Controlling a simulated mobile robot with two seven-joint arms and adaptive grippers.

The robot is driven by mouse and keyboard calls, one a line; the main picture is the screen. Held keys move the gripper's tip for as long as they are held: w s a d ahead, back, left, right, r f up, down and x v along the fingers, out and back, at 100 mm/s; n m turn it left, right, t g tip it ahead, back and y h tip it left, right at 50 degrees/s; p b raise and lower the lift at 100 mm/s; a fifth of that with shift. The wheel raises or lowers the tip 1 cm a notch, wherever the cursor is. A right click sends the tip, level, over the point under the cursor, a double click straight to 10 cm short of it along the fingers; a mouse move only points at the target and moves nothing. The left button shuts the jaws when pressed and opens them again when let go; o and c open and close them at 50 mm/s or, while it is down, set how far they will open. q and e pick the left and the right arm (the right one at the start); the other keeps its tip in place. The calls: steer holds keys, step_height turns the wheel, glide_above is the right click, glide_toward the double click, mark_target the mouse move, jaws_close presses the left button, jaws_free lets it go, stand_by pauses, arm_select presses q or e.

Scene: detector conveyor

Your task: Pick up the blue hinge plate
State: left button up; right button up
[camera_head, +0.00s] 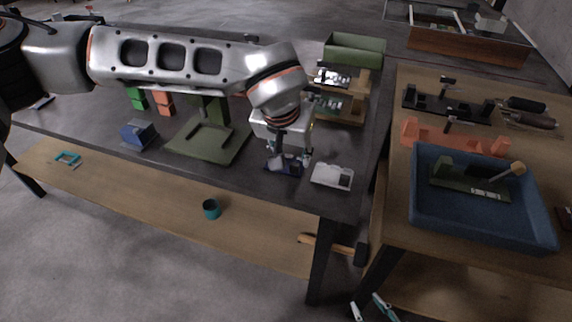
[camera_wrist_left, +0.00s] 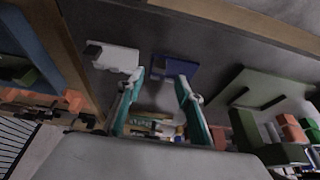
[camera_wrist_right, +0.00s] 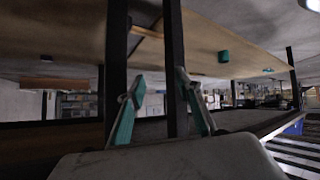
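The blue hinge plate (camera_head: 296,171) lies flat on the dark table near its front edge, partly hidden by my left gripper in the head view. My left gripper (camera_head: 289,161) points down just above it. In the left wrist view, the left gripper (camera_wrist_left: 161,76) is open and empty, with the blue plate (camera_wrist_left: 176,65) beyond its fingertips, more towards the right finger. I cannot tell whether a finger touches it. My right gripper (camera_wrist_right: 158,85) is open and empty in its wrist view. Its fingertips (camera_head: 370,308) show low in the head view, below table height.
A white plate (camera_head: 332,176) lies right of the blue plate. A green fixture (camera_head: 205,145) and a blue block (camera_head: 138,135) stand to the left. Wooden racks (camera_head: 345,112) stand behind. A blue tray (camera_head: 480,228) sits on the right-hand table. A teal cup (camera_head: 211,209) stands on the lower shelf.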

mark_target(294, 164)
arm_select(q)
steer(key=x, duration=0.3)
steer(key=shift+s+f, duration=0.2)
steer(key=shift+f, duration=0.3)
steer(key=shift+w+f, duration=0.15)
jaws_close()
arm_select(e)
steer(key=shift+w+r, duration=0.2)
steer(key=shift+w, duration=0.3)
steer(key=shift+s+f, duration=0.1)
steer(key=shift+s, duration=0.1)
